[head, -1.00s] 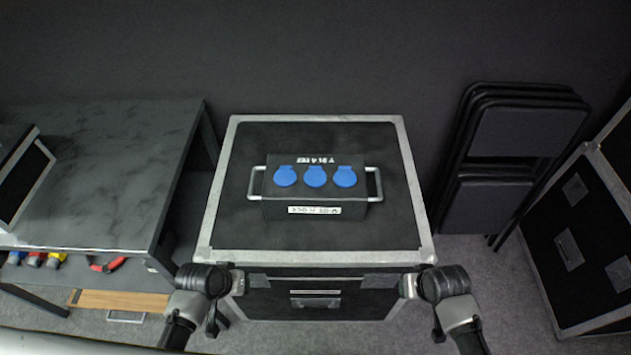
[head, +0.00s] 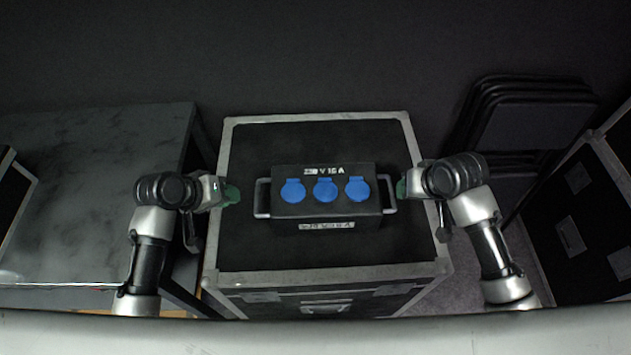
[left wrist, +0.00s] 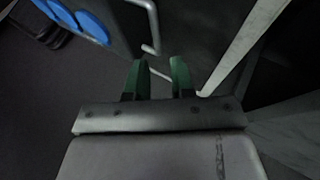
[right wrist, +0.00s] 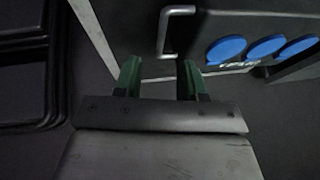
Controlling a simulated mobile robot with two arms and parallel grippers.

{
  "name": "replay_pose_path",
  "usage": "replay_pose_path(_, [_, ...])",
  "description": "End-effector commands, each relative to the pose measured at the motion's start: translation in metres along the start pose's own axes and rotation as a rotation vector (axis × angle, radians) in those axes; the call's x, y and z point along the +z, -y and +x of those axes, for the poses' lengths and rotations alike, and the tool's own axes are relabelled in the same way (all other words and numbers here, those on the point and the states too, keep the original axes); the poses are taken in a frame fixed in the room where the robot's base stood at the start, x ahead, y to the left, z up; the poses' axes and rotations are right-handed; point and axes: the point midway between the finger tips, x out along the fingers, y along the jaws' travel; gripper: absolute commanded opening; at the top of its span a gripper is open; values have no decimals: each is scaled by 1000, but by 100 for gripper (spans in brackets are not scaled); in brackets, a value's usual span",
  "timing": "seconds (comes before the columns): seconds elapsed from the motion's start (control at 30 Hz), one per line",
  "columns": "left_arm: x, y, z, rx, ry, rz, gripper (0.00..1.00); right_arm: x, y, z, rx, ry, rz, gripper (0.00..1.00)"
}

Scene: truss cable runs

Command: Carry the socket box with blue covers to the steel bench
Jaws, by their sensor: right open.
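The socket box (head: 326,208) is black with three blue round covers and a metal handle at each end. It sits on the lid of a black flight case (head: 330,258), and it shows in part in the left wrist view (left wrist: 104,12) and the right wrist view (right wrist: 195,50). My left gripper (head: 232,193) is open, just left of the left handle (head: 262,198) and apart from it. My right gripper (head: 402,188) is open, just right of the right handle (head: 386,192). Both grippers are empty. A grey, metal-looking bench (head: 95,150) stands at the left.
A dark case (head: 14,205) stands on the bench at the left edge. Folded black chairs (head: 520,125) lean at the right. Another flight case (head: 585,215) stands at the far right. The case lid around the box is clear.

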Motion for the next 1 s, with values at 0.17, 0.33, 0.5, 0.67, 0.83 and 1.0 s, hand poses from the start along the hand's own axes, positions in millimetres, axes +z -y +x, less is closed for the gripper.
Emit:
replay_pose_path(0.17, [-6, -4, -4, 17, -2, -6, 24, -6, 1, -5, -5, -2, 4, 41])
replay_pose_path(0.33, [-6, -4, -4, 17, -2, -5, 24, -5, 1, -5, -4, -2, 4, 41])
replay_pose_path(0.5, [-5, -5, 4, 18, -1, -6, 24, -5, 1, 4, -4, 1, 5, 41])
replay_pose_path(0.67, [-5, -6, 28, 18, 1, -7, 24, -5, 1, 27, -5, 1, 6, 41])
replay_pose_path(0.83, [-6, -6, 60, 18, 0, -7, 24, -5, 1, 59, -4, 1, 6, 41])
replay_pose_path(1.0, [-6, -6, 86, 17, 0, -6, 24, -5, 2, 85, -5, 1, 4, 41])
